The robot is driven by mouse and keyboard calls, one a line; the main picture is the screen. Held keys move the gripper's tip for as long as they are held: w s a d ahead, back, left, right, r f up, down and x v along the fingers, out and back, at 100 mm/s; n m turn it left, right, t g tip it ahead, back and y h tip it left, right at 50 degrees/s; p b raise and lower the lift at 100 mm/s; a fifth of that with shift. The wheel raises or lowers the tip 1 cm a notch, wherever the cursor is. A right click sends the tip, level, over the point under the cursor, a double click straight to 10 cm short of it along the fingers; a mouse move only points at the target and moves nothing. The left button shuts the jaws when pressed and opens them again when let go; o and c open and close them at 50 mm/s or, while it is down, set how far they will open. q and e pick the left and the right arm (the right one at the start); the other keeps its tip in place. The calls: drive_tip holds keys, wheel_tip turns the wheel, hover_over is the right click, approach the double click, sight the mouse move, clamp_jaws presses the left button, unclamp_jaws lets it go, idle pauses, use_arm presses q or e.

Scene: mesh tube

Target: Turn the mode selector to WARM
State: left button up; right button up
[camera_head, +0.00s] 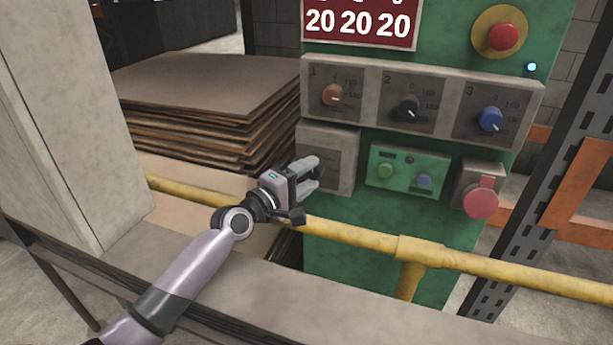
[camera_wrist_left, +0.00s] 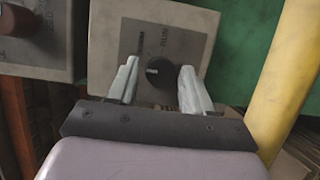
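The mode selector is a black round knob (camera_wrist_left: 160,72) on a dark plate in a grey box, seen in the left wrist view. A short white mark shows on its left side. Small lettering stands around it; one word at right looks like RUN, and the others are too blurred to read. In the head view the grey box (camera_head: 343,185) sits at the lower left of the green panel, its knob hidden behind my left gripper (camera_head: 311,174). My left gripper is open, with one finger (camera_wrist_left: 160,85) on each side of the knob and visible gaps between.
Above are three dials: orange (camera_head: 333,95), black (camera_head: 407,108) and blue (camera_head: 490,119). A green button box (camera_head: 408,172) and a red round button (camera_head: 481,202) lie to the right. A yellow rail (camera_head: 350,235) crosses in front. Stacked sheets (camera_head: 205,85) stand left.

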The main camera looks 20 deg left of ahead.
use_arm(q)
drive_tip(key=c, duration=0.7)
drive_tip(key=shift+o, duration=0.2)
drive_tip(key=m+p, duration=0.1)
drive_tip(key=p, duration=0.2)
drive_tip(key=shift+r+m+g, duration=0.3)
drive_tip(key=shift+r, duration=0.05)
drive_tip(key=shift+d+m+g+y+p, duration=0.1)
drive_tip(key=shift+m+g+y+p, duration=0.5)
drive_tip(key=shift+m+p, duration=1.4)
drive_tip(key=shift+d+m+g+y+p, duration=0.1)
drive_tip(key=shift+m+g+y+p, duration=0.5)
drive_tip(key=shift+p, duration=2.45)
use_arm(e)
wheel_tip(320, 180, up, 10)
drive_tip(key=s+d, duration=0.1)
drive_tip(key=shift+r, duration=0.25)
use_arm(q)
drive_tip(key=shift+m+t, duration=0.3)
use_arm(e)
drive_tip(key=shift+d, duration=0.1)
use_arm(q)
drive_tip(key=o, duration=1)
drive_tip(key=shift+o, duration=0.2)
